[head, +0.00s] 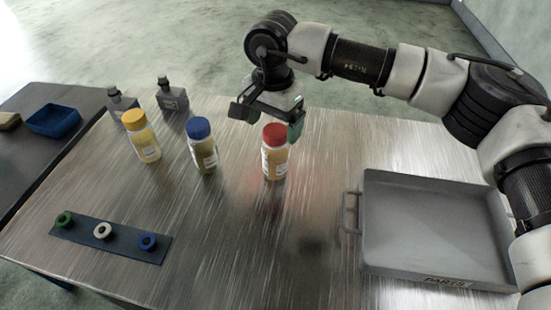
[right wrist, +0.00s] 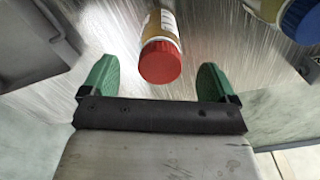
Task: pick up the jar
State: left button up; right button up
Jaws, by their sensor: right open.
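Three jars with yellowish contents stand upright on the metal table. The red-capped jar (head: 275,152) is on the right, the blue-capped jar (head: 203,146) in the middle, and the yellow-capped jar (head: 141,137) on the left. My right gripper (head: 268,112) is open and empty, just behind and above the red cap in the head view. In the right wrist view, the red-capped jar (right wrist: 160,55) lies between the lines of the two green fingers (right wrist: 155,80), a little beyond their tips. The blue-capped jar shows partly at that view's upper right corner (right wrist: 298,18). My left gripper is not in view.
A grey parts tray (head: 430,222) with a side handle stands at the right. Two dark bottles (head: 172,95) stand behind the jars. A strip with three ring-shaped caps (head: 110,239) lies front left. A blue bin (head: 53,120) sits on the side table. The table's front middle is clear.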

aim_at(274, 132)
notch_tip(274, 132, down, 5)
jog(key=shift+w, duration=0.15)
jog(key=shift+r, duration=0.1)
jog(key=c, duration=1.3)
